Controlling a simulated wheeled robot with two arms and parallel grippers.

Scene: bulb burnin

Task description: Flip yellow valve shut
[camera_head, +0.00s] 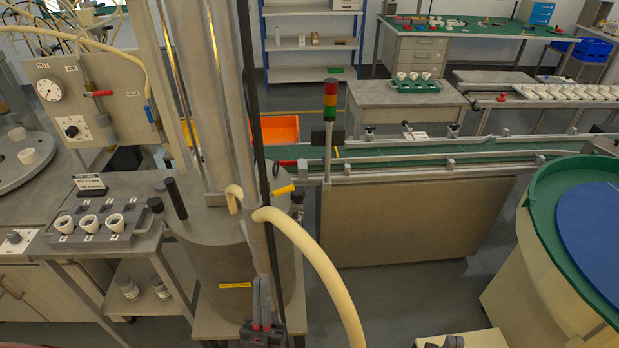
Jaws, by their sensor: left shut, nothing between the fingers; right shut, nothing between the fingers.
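The yellow valve handle (284,190) is a short bar on the right of the upper part of the grey drum (211,255). It points right and slightly up, beside a vertical grey pipe and a cream hose (322,268). My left gripper (262,284) rises from the bottom edge in front of the drum. Its dark fingers point up and are shut, with nothing between them. They show well below the yellow handle, apart from it. My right gripper is not in view.
Upright columns and a black post stand above the drum. A red handle (286,163) shows behind the yellow one. Left is a rack (104,238) with white cups; a conveyor (420,158) runs behind right. Floor (400,295) is free right of the hose.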

